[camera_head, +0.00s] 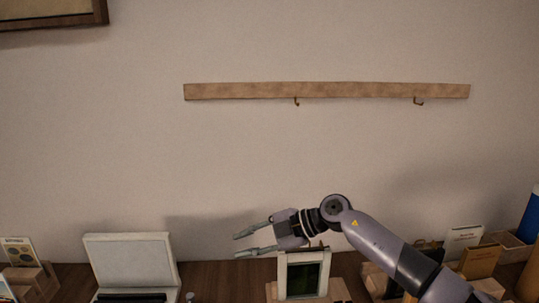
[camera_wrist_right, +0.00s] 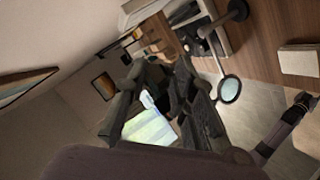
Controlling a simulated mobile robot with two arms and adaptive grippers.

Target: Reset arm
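My right arm (camera_head: 385,245) comes in from the lower right in the head view. Its gripper (camera_head: 237,246) points left above the back of the table, with its two fingers apart and nothing between them. The gripper is in front of the wall, between a white open case and a small white framed stand. In the right wrist view the dark finger linkages fill the middle. An arm link of mine (camera_wrist_right: 280,132) shows at the lower right of that view, probably the left arm.
The dark wood table (camera_head: 215,283) holds a white open case (camera_head: 130,262), a white framed stand (camera_head: 303,275) under my right wrist, and boxes and cards at both ends. A wooden rail (camera_head: 330,91) with two hooks hangs on the wall.

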